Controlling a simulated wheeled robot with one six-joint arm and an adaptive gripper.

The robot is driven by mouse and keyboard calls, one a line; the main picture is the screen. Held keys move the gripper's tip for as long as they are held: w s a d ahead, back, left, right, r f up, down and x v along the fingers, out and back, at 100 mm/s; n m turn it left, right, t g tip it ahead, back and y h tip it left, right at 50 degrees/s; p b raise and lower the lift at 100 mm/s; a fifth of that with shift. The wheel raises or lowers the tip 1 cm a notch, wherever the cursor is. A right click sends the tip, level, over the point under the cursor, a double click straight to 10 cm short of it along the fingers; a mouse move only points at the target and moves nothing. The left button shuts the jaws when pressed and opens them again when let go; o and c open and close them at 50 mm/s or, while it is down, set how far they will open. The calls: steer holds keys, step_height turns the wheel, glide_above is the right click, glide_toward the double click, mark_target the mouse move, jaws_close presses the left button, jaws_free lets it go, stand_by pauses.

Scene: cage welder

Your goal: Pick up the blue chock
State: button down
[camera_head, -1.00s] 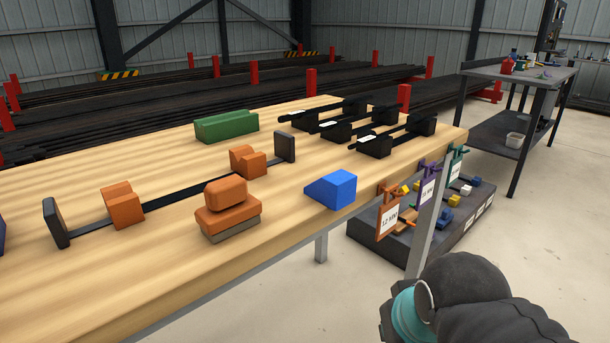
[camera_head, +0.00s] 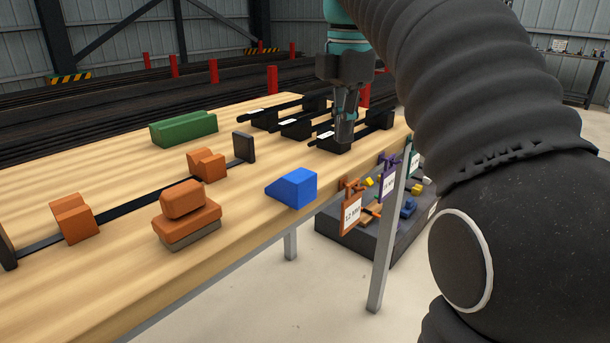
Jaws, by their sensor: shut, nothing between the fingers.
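The blue chock (camera_head: 293,189) is a wedge-shaped block lying on the wooden table (camera_head: 110,165), near its front edge. Its sloped side faces left and its tall side faces right. My gripper (camera_head: 344,143) points down above the table, to the right of the chock and farther back, in front of the black clamps. Its fingers are together with nothing between them. It is apart from the chock, which shows fully.
An orange block (camera_head: 187,215) with a grey base sits left of the chock. Orange rests (camera_head: 76,218) stand along a black bar. A green block (camera_head: 184,129) and black clamps (camera_head: 296,128) lie farther back. Tagged clamps (camera_head: 352,207) hang at the table's front edge.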

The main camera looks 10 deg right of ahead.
mark_target(290, 184)
steer(key=shift+n, duration=0.7)
steer(key=shift+s+a+f+b, duration=0.1)
steer(key=shift+a+f+b, duration=0.35)
steer(key=shift+f, duration=1.05)
steer(key=shift+s+a+f+b, duration=0.15)
steer(key=shift+a+f, duration=0.55)
steer(key=shift+f, duration=0.85)
steer(key=shift+a+f+b, duration=0.3)
steer(key=shift+a+f, duration=0.3)
steer(key=shift+f, duration=0.9)
